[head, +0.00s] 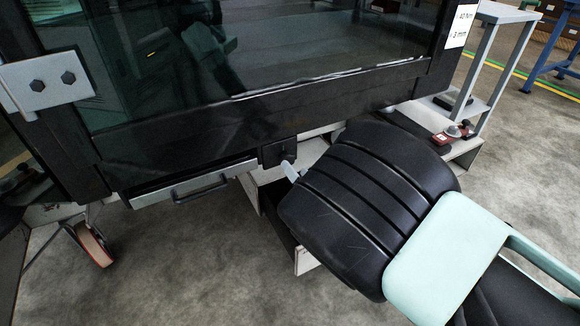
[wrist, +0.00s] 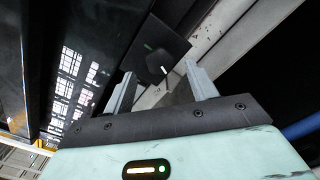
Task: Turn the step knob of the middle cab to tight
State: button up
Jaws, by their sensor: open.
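The dark cab (head: 200,125) with large glass panes fills the upper left of the head view. Under its lower edge is a black square plate (head: 268,156) with a small knob (head: 287,158). In the wrist view the plate (wrist: 174,40) carries the dark round knob (wrist: 154,62), with a white mark on it and a small green mark on the plate. My gripper (wrist: 159,73) is open, its fingers on either side of the knob in that view; contact cannot be told. In the head view only one fingertip (head: 290,171) shows; my arm hides the rest.
A drawer-like tray with a handle (head: 201,188) lies left of the knob under the cab. A caster wheel (head: 95,243) stands at lower left. A grey-legged stand (head: 490,60) with small items is at right. Open floor lies in front.

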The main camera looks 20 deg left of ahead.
aim_at(290, 162)
jog(key=shift+b+x, duration=0.5)
jog(key=shift+x, duration=1.9)
jog(key=shift+d, duration=0.1)
jog(key=c, duration=1)
